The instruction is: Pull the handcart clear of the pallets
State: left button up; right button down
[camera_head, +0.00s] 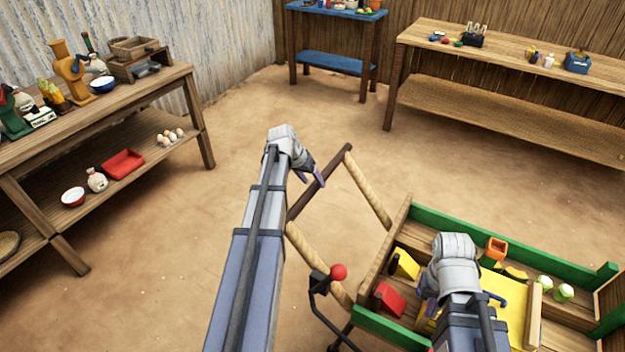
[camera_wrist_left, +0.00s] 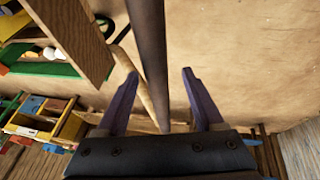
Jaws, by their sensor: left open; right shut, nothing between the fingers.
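The handcart (camera_head: 405,225) is a wooden box with green side rails at the lower right. Two pale shafts run from it to a dark crossbar (camera_head: 337,167). My left gripper (camera_head: 311,181) is open at the crossbar's middle. In the left wrist view the dark bar (camera_wrist_left: 148,40) runs between the spread fingers (camera_wrist_left: 158,74); I cannot tell whether they touch it. The cart's wooden end (camera_wrist_left: 72,30) shows at upper left there. My right gripper (camera_head: 480,298) is shut and empty over the cart's load, partly hidden by its wrist. I cannot make out pallets.
A wooden shelf table (camera_head: 165,82) with goods stands at left. A blue table (camera_head: 335,60) and a long wooden bench (camera_head: 480,45) stand at the back. A red ball knob (camera_head: 338,272) sits by the near shaft. Bare floor (camera_head: 240,120) lies left of and beyond the crossbar.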

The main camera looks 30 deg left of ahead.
pick_arm(q)
jog(key=p+v, duration=0.5)
jog(key=v, duration=0.1)
jog(key=shift+r, duration=0.3)
jog(key=shift+s+a, duration=0.1)
jog(key=shift+a, duration=0.05)
jog(key=s+d+m+g+y, duration=0.1)
jog(key=s+d, duration=0.6)
jog(key=d, duration=0.4)
jog(key=s+d+m+g+y+p, duration=0.1)
jog(key=s+d+g, duration=0.1)
jog(key=s+d, duration=0.5)
jog(key=s+d+m+g+y, duration=0.1)
jog(key=s+d, duration=0.6)
jog(key=d, duration=0.9)
jog(key=shift+f+m+g, duration=0.3)
jog(key=shift+f+m, duration=0.1)
jog(key=shift+s, duration=0.15)
